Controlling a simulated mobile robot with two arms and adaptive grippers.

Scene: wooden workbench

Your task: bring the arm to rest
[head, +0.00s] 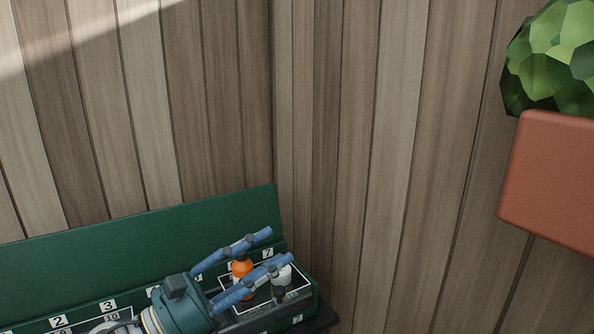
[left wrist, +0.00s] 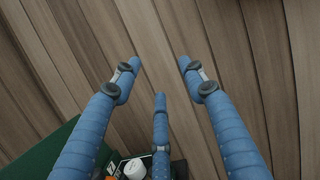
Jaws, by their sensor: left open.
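My left gripper (head: 274,246) comes in at the bottom of the head view, with a teal body and blue fingers. It is open, its fingers spread and pointing right, with nothing between them. In the left wrist view the three blue fingers of the gripper (left wrist: 159,66) stand apart against the wooden wall. In the head view the fingers pass in front of an orange item (head: 242,268) and a white-topped item (head: 284,274); I cannot tell the gap to them. My right gripper is not in view.
A green box (head: 150,235) with numbered labels and a tall back panel stands at the bottom left, holding the two items. A terracotta planter (head: 550,185) with a green plant (head: 555,60) is at the upper right. The plank wall (head: 360,150) between them is unobstructed.

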